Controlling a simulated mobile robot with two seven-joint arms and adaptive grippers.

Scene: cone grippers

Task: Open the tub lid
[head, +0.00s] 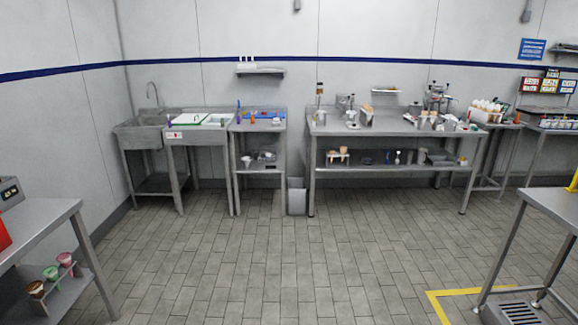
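Neither of my grippers is in view. I cannot pick out a tub with a lid for certain at this distance. Small items on the long steel table (385,130) at the back are also too small to identify.
A steel sink (140,135) stands at the back left, and a grey bin (297,197) stands between the back tables. A steel table (40,230) is at the near left and another (555,205) at the near right. The tiled floor (260,250) between is clear.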

